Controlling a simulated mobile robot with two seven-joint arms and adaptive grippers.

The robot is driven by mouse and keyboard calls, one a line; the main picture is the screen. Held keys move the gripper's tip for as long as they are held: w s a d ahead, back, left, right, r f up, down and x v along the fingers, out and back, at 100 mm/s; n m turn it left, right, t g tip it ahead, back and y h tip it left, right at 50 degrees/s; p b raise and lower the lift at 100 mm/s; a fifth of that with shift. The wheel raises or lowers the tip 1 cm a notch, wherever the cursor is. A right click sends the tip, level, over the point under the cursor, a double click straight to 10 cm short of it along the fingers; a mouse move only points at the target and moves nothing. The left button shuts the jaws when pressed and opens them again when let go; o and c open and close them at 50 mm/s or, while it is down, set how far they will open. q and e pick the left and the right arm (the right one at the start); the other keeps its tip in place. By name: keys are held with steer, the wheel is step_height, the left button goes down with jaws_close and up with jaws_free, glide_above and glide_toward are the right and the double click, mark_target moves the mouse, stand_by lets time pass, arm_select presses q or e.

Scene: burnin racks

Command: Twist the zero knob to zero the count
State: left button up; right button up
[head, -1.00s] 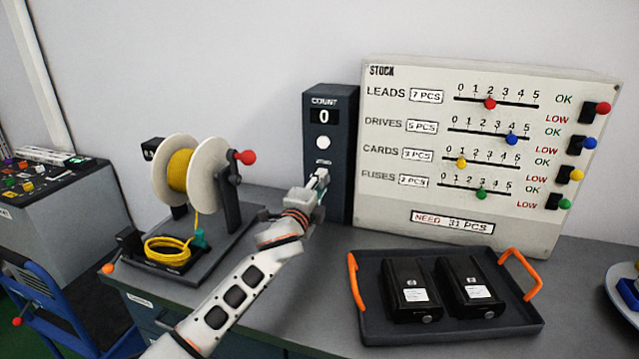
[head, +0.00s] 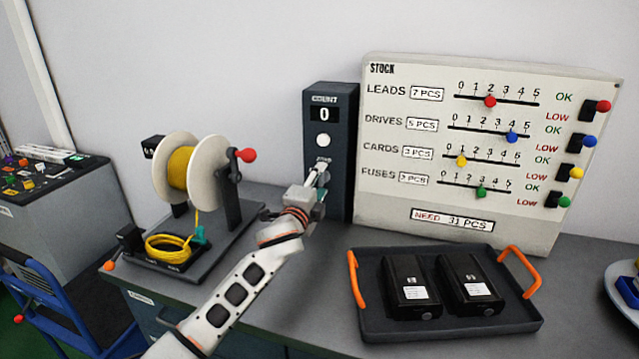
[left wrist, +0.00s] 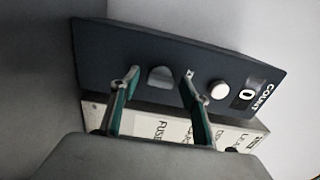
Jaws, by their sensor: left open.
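The dark count box (head: 345,110) stands upright at the back of the bench, left of the stock board. Its display (head: 324,115) reads 0, and a white round button (head: 323,141) sits below it. My left gripper (head: 319,180) is in front of the lower part of the box and hides most of the zero knob there. In the left wrist view the grey knob (left wrist: 161,77) lies between the two open fingers of my left gripper (left wrist: 158,82), with a gap on each side. The display (left wrist: 249,95) and button (left wrist: 218,90) are to the right there. My right gripper is not in view.
The stock board (head: 480,240) with coloured sliders stands right of the box. A tray (head: 450,328) with orange handles holds two black drives. A reel (head: 205,170) of yellow cord stands left of my arm.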

arm_select(q)
steer(key=v, duration=1.2)
stand_by(0.3)
